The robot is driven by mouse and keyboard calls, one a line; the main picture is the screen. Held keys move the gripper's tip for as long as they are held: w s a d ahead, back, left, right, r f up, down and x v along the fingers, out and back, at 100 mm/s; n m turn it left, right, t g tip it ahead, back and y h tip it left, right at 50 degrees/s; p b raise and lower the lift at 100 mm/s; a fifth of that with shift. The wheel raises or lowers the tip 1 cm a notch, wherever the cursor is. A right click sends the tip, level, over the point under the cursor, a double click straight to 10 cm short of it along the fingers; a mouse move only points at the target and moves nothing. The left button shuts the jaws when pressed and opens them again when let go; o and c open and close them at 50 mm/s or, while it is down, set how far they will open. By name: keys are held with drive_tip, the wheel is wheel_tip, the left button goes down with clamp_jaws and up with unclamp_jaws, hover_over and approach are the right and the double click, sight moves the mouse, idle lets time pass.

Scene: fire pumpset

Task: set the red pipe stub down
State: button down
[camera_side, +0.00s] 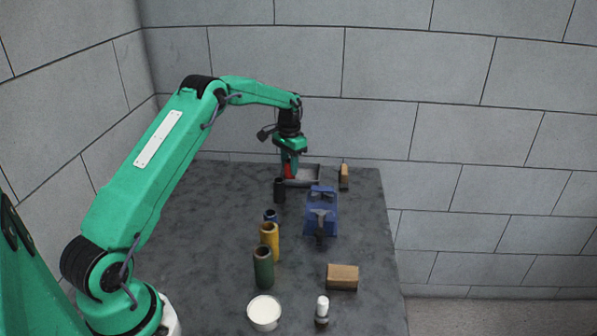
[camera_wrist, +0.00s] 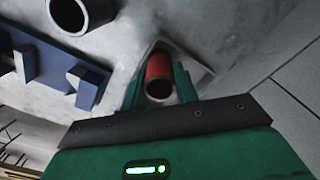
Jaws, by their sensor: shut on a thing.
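The red pipe stub (camera_side: 288,171) is held by my gripper (camera_side: 290,165) at the far end of the table, beside the left end of a grey tray (camera_side: 308,181). In the wrist view the red stub (camera_wrist: 159,75) stands between the green fingers of my gripper (camera_wrist: 160,88), its open end facing the camera. The tray (camera_wrist: 205,80) shows partly behind the fingers there. I cannot tell whether the stub's lower end touches the tray or the table.
A black pipe (camera_side: 279,190) stands just in front of the gripper. A blue pump-like block (camera_side: 321,212) is nearer, with blue (camera_side: 271,215), yellow (camera_side: 270,241) and green (camera_side: 263,267) pipes to its left. Brown blocks (camera_side: 342,277), a white bowl (camera_side: 264,312) and a white-capped bottle (camera_side: 322,309) stand elsewhere.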

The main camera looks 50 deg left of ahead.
sight(289, 161)
drive_tip(key=c, duration=1.1)
unclamp_jaws()
drive_tip(key=shift+f, duration=0.1)
wheel_tip(289, 161, up, 12)
drive_tip(key=shift+r, duration=0.15)
